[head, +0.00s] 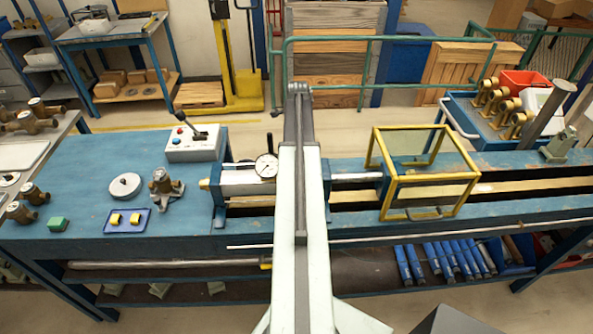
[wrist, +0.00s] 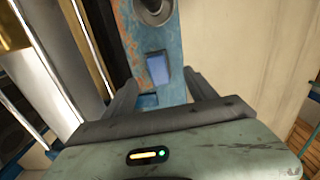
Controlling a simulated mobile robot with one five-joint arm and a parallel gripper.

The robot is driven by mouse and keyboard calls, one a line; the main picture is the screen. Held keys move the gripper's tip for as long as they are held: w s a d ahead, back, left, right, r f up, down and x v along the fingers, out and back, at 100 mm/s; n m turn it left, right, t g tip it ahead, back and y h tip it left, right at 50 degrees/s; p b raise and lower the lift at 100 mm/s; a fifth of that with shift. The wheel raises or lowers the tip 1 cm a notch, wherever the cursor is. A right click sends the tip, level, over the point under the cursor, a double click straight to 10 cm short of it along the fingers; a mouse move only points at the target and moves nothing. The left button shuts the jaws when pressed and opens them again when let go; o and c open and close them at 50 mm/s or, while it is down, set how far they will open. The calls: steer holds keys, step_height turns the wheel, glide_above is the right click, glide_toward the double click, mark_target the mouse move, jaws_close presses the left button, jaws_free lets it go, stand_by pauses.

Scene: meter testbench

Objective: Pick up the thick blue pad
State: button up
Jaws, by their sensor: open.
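A small blue block (wrist: 158,68), which looks like the thick blue pad, lies on a worn, rust-flecked blue surface (wrist: 128,35) in the wrist view. My gripper (wrist: 162,88) is open, with one dark finger to each side of the block's line. The block shows just beyond the fingertips, and I cannot tell how much height is between them. In the head view my arm covers the middle of the bench, and I cannot make out the pad or the gripper's fingers there.
A round grey fitting (wrist: 155,10) stands beyond the block. The bench's left part has bare patches.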

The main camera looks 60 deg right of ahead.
step_height(320, 180, down, 6)
steer(key=b, duration=0.5)
steer(key=shift+s+a+f, duration=0.1)
steer(key=shift+f, duration=0.15)
steer(key=shift+r, duration=0.2)
jaws_close()
step_height(320, 180, up, 10)
steer(key=p, duration=1)
steer(key=shift+r, duration=0.15)
